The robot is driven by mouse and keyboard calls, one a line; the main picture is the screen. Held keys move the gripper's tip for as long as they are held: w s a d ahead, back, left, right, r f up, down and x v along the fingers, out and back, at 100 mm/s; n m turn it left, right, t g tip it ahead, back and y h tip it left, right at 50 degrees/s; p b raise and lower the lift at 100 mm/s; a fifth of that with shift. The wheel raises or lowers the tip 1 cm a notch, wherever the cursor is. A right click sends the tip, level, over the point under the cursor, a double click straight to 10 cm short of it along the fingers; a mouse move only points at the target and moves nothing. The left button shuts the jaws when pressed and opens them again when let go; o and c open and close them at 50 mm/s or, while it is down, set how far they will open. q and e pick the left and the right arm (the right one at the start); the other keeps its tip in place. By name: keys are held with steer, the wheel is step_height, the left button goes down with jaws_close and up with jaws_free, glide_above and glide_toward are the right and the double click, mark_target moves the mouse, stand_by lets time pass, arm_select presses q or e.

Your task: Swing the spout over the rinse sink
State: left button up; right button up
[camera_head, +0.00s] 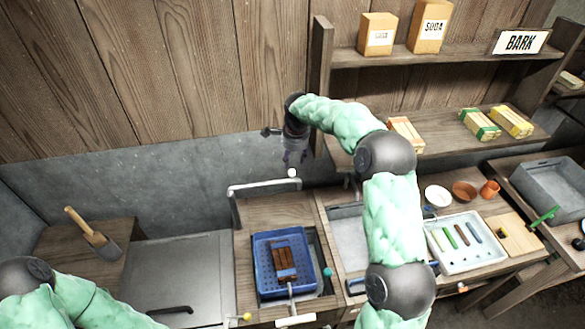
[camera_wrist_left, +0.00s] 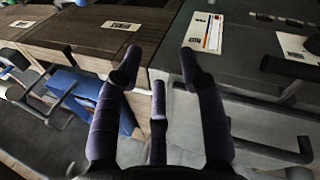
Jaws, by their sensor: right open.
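The spout (camera_head: 262,186) is a grey pipe that rises behind the blue basket and runs level to the right. A small white knob (camera_head: 292,172) shows just above its right end. My right gripper (camera_head: 291,160) is open, fingers down, just above the knob; I cannot tell whether they touch. A grey basin (camera_head: 346,238), likely the rinse sink, lies right of the basket well, partly hidden by my right arm. The spout's end is behind and left of this basin. My left gripper (camera_wrist_left: 160,62) is open and empty in the left wrist view; the head view does not show it.
A blue basket (camera_head: 258,256) with a brown block sits in the middle well. A white tray (camera_head: 482,262) stands at right. Shelves with boxes hang behind my right arm.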

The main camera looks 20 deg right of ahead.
mark_target(291, 171)
steer(key=f, duration=0.3)
steer(key=w+f, duration=0.1)
steer(key=f, duration=0.2)
steer(key=w+f, duration=0.1)
steer(key=f, duration=0.3)
steer(key=shift+d+p, duration=0.2)
steer(key=shift+p, duration=0.1)
jaws_close()
